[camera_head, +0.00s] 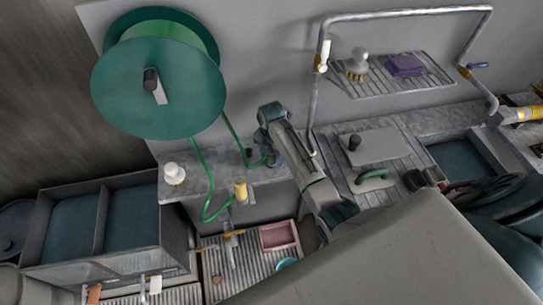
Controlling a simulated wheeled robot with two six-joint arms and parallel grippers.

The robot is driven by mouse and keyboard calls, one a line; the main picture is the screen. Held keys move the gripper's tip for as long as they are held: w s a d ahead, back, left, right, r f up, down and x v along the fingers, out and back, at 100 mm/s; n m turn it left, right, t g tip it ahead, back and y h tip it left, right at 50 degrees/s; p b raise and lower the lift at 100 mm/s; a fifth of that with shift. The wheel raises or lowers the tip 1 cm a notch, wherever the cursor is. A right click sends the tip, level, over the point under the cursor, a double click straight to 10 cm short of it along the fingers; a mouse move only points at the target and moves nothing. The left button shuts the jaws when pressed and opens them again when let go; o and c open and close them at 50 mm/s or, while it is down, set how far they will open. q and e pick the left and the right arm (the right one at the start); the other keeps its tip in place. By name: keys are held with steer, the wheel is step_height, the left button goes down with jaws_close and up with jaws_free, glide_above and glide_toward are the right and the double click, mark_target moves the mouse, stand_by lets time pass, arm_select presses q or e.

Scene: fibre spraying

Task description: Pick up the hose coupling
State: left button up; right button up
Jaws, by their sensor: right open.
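A yellow cylindrical fitting (240,190), which looks like the hose coupling, stands at the front edge of the grey counter, where a green hose (204,212) loops up to it. The hose comes down from the large green reel (120,85). My right gripper (262,158) is small and dark, over the counter, above and to the right of the yellow fitting and apart from it. It is open, close to another stretch of green hose. Whether it touches that hose I cannot tell. My left gripper is not in view.
A white-topped knob (174,173) stands on the counter at left. Below is a slatted tray (250,262) with a pink box (279,236). A divided dark bin (75,230) is at left. A raised rack (390,82) with a pipe frame is at upper right.

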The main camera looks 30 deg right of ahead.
steer(key=c, duration=1.1)
steer(key=shift+o, duration=0.2)
